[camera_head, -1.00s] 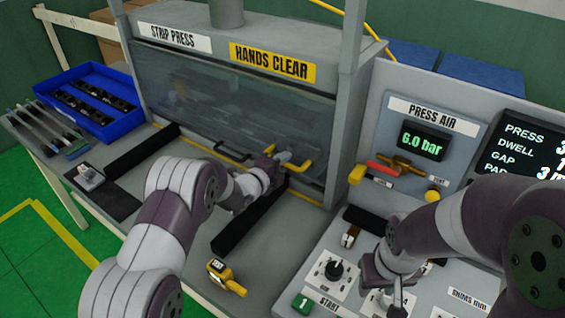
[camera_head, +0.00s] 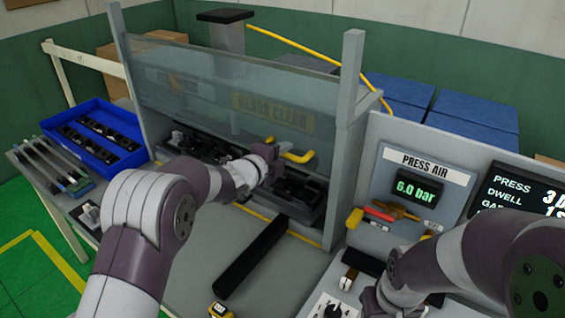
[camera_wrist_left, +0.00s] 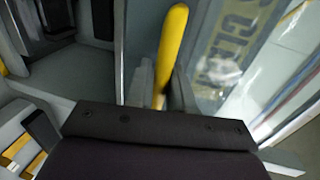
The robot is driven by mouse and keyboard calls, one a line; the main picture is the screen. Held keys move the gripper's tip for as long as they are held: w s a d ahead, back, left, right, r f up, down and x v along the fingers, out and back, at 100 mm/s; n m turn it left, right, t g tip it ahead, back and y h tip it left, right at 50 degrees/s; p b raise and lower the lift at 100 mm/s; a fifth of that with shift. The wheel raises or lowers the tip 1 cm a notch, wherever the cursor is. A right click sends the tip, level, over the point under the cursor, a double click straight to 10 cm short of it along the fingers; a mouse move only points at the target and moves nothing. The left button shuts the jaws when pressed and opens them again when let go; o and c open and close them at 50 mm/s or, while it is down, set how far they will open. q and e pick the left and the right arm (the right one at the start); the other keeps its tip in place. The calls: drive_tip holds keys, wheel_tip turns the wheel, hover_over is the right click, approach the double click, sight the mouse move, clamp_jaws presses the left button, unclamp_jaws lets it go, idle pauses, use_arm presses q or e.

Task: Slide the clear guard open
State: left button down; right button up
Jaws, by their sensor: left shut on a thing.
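The clear guard (camera_head: 215,85) is a see-through panel on the front of the press, raised so that the press bed (camera_head: 185,142) shows beneath it. Its yellow handle (camera_head: 298,157) is at its lower edge. My left gripper (camera_head: 270,150) is at the handle, and in the left wrist view its fingers (camera_wrist_left: 160,85) are shut on the yellow handle (camera_wrist_left: 172,40). The HANDS CLEAR sign (camera_head: 272,112) shows blurred through the panel. My right arm (camera_head: 440,262) is at the lower right; its gripper's fingers are out of view.
A blue bin (camera_head: 95,135) of dark parts stands at the left, beside several strips (camera_head: 50,165). A black bar (camera_head: 250,258) lies on the table. The press air panel (camera_head: 412,185) and a dark display (camera_head: 515,200) stand at the right.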

use_arm(q)
drive_tip(key=shift+r, duration=0.35)
drive_tip(key=c, duration=1.1)
unclamp_jaws()
drive_tip(key=shift+s+a+f, duration=0.1)
drive_tip(key=shift+s, duration=0.05)
drive_tip(key=b+v, duration=0.4)
drive_tip(key=v, duration=0.8)
drive_tip(key=shift+s+a+r, duration=0.1)
drive_tip(key=shift+s+r, duration=0.1)
drive_tip(key=shift+s, duration=0.05)
